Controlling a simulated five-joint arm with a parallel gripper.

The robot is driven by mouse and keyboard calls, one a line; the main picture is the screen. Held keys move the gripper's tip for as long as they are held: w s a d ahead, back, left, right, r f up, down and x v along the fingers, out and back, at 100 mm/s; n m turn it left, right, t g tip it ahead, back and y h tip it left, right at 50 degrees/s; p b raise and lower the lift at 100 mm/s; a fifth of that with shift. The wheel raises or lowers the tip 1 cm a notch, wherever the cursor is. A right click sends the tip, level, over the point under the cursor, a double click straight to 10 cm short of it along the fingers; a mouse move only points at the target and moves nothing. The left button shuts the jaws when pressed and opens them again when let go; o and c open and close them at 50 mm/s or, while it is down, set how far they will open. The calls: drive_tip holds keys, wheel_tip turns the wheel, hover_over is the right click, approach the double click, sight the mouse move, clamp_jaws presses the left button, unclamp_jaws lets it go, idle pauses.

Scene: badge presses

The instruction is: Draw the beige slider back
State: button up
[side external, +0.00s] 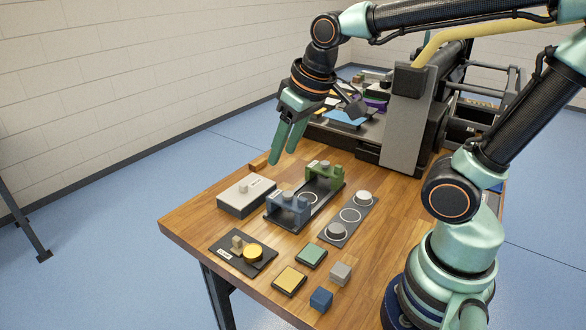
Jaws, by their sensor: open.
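A small beige upright piece (237,244), which looks like the beige slider, stands on a black plate (229,266) at the table's front left. A yellow round disc (253,253) sits right beside it, and a small white label lies at its left. My gripper (283,158) is open with its green fingers pointing down. It hangs above the back left of the table, well behind and above the beige piece, and touches nothing that I can see. Nothing shows between its fingers.
A grey box (246,195), a blue press frame (288,207) and a green press frame (323,178) stand between. A grey plate (350,216) with discs lies to their right. Green pad (312,255), yellow pad (289,281), grey cube (340,273) and blue cube (321,299) sit in front.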

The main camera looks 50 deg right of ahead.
drive_tip(key=w+a+f+g, duration=0.2)
drive_tip(key=w+a+f, duration=0.15)
drive_tip(key=w, duration=0.25)
drive_tip(key=g, duration=0.2)
hover_over(236, 238)
wheel_tip(236, 238, down, 7)
wheel_tip(236, 238, down, 12)
drive_tip(key=shift+f, duration=0.15)
clamp_jaws()
idle(1.2)
